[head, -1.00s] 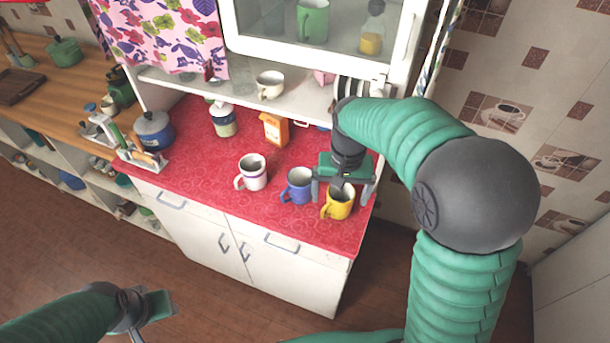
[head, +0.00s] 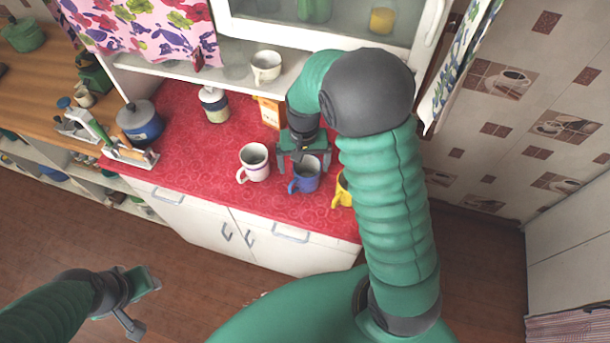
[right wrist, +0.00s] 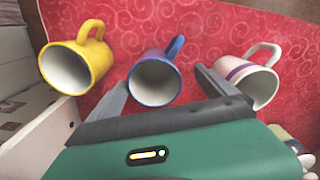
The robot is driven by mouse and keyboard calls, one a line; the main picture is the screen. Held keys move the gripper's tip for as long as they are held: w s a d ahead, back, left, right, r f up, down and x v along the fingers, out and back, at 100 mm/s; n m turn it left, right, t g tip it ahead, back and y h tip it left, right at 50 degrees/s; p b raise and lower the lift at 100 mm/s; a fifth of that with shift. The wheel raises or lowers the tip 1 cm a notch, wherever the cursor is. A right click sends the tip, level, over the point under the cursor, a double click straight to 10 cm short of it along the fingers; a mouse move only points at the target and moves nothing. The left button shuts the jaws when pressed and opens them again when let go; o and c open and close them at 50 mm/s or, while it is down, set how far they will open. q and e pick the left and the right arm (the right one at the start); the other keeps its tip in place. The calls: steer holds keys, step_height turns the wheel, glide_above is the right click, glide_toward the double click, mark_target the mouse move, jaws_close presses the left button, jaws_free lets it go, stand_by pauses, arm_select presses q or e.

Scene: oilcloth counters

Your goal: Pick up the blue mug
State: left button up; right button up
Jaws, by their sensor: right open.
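The blue mug (head: 305,174) stands on the red counter between a white mug (head: 254,163) and a yellow mug (head: 342,188), its handle toward the front left. My right gripper (head: 304,160) is open just above and behind the blue mug. In the right wrist view the blue mug (right wrist: 155,78) lies ahead, between the two spread fingers (right wrist: 165,92), and nothing is held. The yellow mug there (right wrist: 76,64) is to the left and the white mug (right wrist: 250,78) to the right, near a fingertip. My left gripper (head: 140,305) is over the floor, apart from the counter, with its fingers spread.
The red counter (head: 200,165) holds a white-green jar (head: 214,104), an orange box (head: 269,111) and a blue pot (head: 140,124). A shelf with a white cup (head: 266,66) hangs behind. My right forearm partly hides the yellow mug.

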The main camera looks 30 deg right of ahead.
steer(key=shift+w+d+f, duration=0.1)
steer(key=shift+w+f, duration=0.1)
steer(key=shift+f, duration=0.4)
steer(key=shift+w+f, duration=0.2)
steer(key=shift+f, duration=0.35)
steer(key=f, duration=0.1)
steer(key=s+f+p, duration=0.1)
steer(key=f, duration=0.2)
steer(key=shift+s+d, duration=0.3)
steer(key=shift+d, duration=0.05)
steer(key=shift+w+f, duration=0.1)
steer(key=shift+w, duration=0.05)
steer(key=shift+w+a, duration=0.1)
steer(key=shift+a, duration=0.1)
steer(key=c, duration=1.2)
steer(key=shift+d, duration=0.15)
steer(key=c, duration=0.5)
arm_select(q)
steer(key=shift+w+d+r, duration=0.25)
steer(key=shift+w+r, duration=0.15)
steer(key=shift+r, duration=0.2)
arm_select(e)
steer(key=shift+c, duration=0.4)
